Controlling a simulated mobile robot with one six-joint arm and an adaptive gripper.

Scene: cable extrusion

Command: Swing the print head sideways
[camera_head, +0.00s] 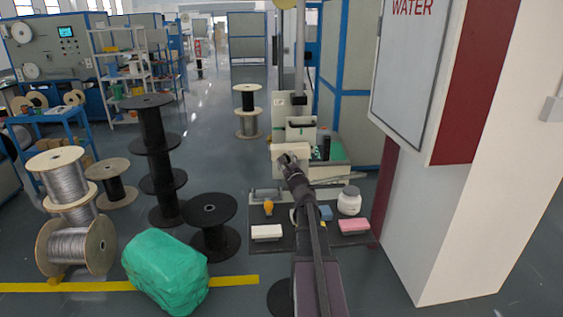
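A pale beige machine (299,105) with a tall thin post stands at the centre right. A light beige block (280,169) sticks out at its front, low down; it may be the print head, but I cannot tell for sure. My gripper (285,158) is at the end of my arm, in front of this block and overlapping it in the picture. I cannot tell whether they touch. The fingers are small and dark, and their opening is unclear. My arm hides part of the block and machine base.
Below is a dark mat (290,240) with a white jar (349,201), an orange object (268,208), a pink block (354,226) and a cream block (266,232). A white pillar (480,200) stands right. Spools (210,222) and a green bundle (165,272) lie left.

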